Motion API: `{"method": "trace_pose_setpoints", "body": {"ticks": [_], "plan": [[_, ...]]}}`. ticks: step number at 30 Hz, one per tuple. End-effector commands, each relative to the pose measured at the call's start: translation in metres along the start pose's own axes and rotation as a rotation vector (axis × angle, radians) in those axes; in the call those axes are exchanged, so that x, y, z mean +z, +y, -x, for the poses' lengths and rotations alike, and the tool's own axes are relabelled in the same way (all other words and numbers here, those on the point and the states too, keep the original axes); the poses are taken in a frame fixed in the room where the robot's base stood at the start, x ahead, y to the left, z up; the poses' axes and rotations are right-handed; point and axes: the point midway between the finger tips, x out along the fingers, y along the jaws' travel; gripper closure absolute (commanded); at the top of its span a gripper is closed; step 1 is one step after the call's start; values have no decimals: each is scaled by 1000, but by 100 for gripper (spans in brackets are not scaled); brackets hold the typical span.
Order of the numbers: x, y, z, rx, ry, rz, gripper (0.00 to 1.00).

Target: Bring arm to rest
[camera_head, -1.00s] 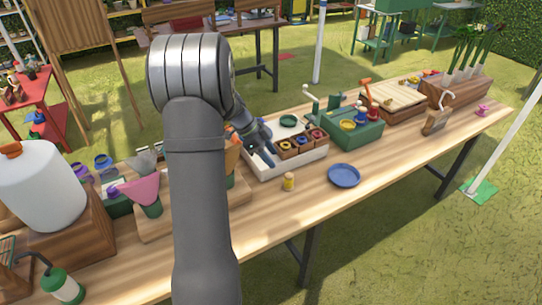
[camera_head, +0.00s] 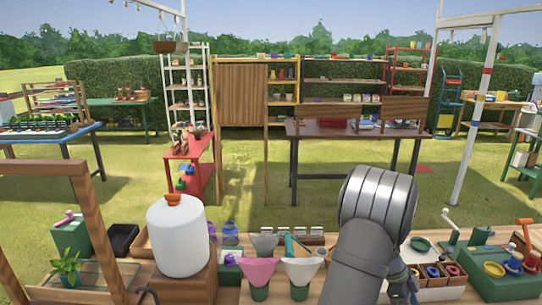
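My arm rises from the bottom edge of the head view, right of the middle, with its thick grey elbow in front of the wooden workbench (camera_head: 140,280). My gripper (camera_head: 403,284) shows only in part, low beside the right side of the arm.
Left of the arm stand a large white jug (camera_head: 180,240) with an orange cap, a pink funnel (camera_head: 258,270) and a white funnel (camera_head: 301,270). A green box (camera_head: 500,286) with tools is at right. Open grass lies behind the bench.

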Motion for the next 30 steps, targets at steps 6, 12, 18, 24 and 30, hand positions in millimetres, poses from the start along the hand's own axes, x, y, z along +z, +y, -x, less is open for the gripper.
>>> {"method": "trace_pose_setpoints", "body": {"ticks": [6, 12, 18, 24, 30], "plan": [[-8, 0, 13, 2, 1, 2, 51], [-9, 0, 14, 2, 0, 2, 51], [-8, 1, 13, 3, 0, 2, 51], [3, 1, -4, 5, 0, 3, 51], [12, -1, 11, -4, 0, 1, 51]]}}
